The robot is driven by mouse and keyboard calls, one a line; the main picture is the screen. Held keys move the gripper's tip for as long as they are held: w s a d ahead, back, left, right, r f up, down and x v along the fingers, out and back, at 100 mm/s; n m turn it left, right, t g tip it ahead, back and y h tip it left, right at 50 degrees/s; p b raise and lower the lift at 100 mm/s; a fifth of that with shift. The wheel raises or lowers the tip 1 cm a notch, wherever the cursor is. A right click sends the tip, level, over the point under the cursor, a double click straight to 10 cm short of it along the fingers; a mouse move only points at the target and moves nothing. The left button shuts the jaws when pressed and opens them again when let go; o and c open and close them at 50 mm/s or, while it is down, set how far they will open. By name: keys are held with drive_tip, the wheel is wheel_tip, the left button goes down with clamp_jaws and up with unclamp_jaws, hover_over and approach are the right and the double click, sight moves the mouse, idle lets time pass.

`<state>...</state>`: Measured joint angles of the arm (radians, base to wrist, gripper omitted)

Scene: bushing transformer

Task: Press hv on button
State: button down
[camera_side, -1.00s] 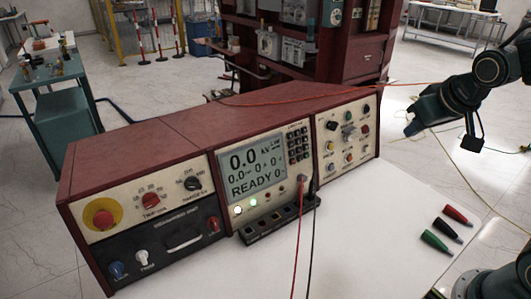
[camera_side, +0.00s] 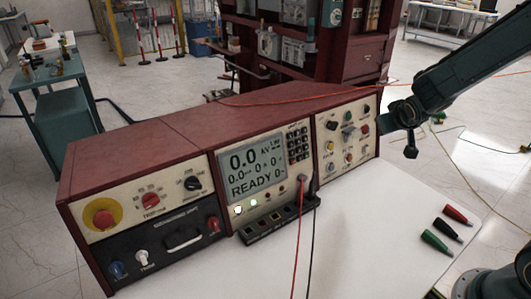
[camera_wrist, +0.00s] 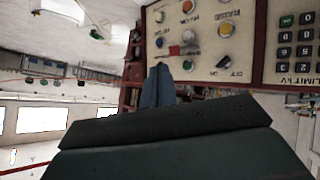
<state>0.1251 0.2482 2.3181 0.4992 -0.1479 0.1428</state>
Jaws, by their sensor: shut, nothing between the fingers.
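The test console's right control panel (camera_side: 347,138) carries several small coloured buttons and knobs. Its labels are too small to read in the side view, so I cannot tell for sure which is the HV on button. In the wrist view the panel (camera_wrist: 205,45) appears upside down, with an orange button (camera_wrist: 187,6), a yellow button (camera_wrist: 225,30) and a green button (camera_wrist: 187,65). My gripper (camera_side: 384,123) is beside the panel's right edge. In the wrist view its shut, empty fingers (camera_wrist: 157,84) point toward the panel; contact cannot be told.
The console display (camera_side: 254,170) reads 0.0 kV and READY. Red and black leads run from sockets (camera_side: 303,180) down across the white table (camera_side: 370,225). Red, black and green connectors (camera_side: 440,229) lie at the right of the table. A keypad (camera_wrist: 295,45) borders the panel.

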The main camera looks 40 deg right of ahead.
sight(349, 138)
drive_tip(key=w+d+f+n+h, duration=0.1)
drive_tip(key=w+d+f, duration=0.1)
drive_tip(key=f, duration=0.4)
drive_tip(key=w+d+f+n+t+h, duration=0.1)
drive_tip(key=w+d+f, duration=0.1)
drive_tip(key=d+f, duration=0.2)
wheel_tip(349, 138, down, 2)
drive_tip(key=shift+w+d+n+t, duration=0.15)
drive_tip(key=shift+w+n+t, duration=0.15)
drive_tip(key=shift+w, duration=0.05)
drive_tip(key=shift+w, duration=0.1)
drive_tip(key=w+f, duration=0.2)
drive_tip(key=w, duration=0.6)
drive_tip(key=shift+w, duration=0.2)
idle(0.3)
drive_tip(key=shift+w+f, duration=0.2)
drive_tip(key=shift+w, duration=0.65)
idle(3.1)
drive_tip(key=shift+s, duration=0.1)
drive_tip(key=shift+s+r, duration=0.2)
drive_tip(key=shift+s, duration=0.55)
idle(0.3)
